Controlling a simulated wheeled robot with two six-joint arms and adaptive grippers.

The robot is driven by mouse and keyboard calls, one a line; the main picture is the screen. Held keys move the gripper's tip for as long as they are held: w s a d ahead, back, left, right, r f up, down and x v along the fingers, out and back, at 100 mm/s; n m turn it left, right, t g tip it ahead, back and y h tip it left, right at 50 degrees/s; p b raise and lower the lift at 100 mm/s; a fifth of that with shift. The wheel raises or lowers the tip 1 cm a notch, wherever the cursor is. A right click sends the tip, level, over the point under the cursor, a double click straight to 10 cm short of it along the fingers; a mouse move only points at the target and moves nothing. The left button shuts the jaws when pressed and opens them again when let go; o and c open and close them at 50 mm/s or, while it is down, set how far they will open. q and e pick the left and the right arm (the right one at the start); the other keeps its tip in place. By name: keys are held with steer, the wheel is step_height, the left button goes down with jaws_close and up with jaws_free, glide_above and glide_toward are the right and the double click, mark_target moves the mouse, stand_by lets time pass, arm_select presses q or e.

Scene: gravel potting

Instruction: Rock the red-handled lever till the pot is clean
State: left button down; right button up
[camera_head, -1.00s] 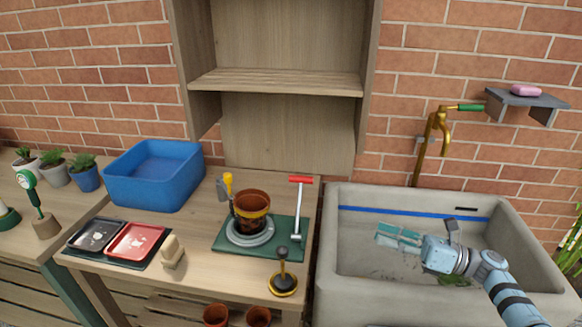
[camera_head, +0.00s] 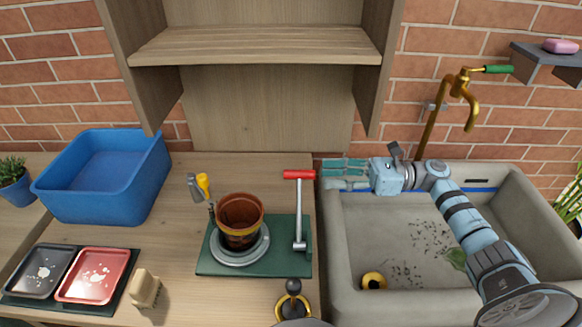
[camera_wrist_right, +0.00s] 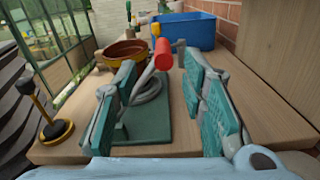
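The lever's red handle (camera_head: 299,174) stands on top of a grey post on the right side of a green base (camera_head: 283,262). The brown terracotta pot (camera_head: 240,212) has a yellowish band and dark marks low on its side, and sits upright on a grey ring on that base. My right gripper (camera_head: 322,173) is just right of the red handle in the head view. In the right wrist view its two teal fingers (camera_wrist_right: 165,100) are spread apart, with the red handle (camera_wrist_right: 163,54) ahead between them and nothing held. My left gripper is not in view.
A grey sink (camera_head: 345,265) with dark specks is at right under a brass tap (camera_head: 460,85). A blue bin (camera_head: 100,205), a red tray (camera_head: 93,275) and a wooden brush-like block (camera_head: 144,289) are at left. A black-knobbed stand (camera_head: 293,288) is at the front.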

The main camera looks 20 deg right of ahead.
mark_target(301, 175)
steer(key=p+x, duration=0.1)
steer(key=x, duration=0.8)
steer(key=shift+w+a, duration=0.25)
steer(key=shift+w, duration=0.05)
jaws_close()
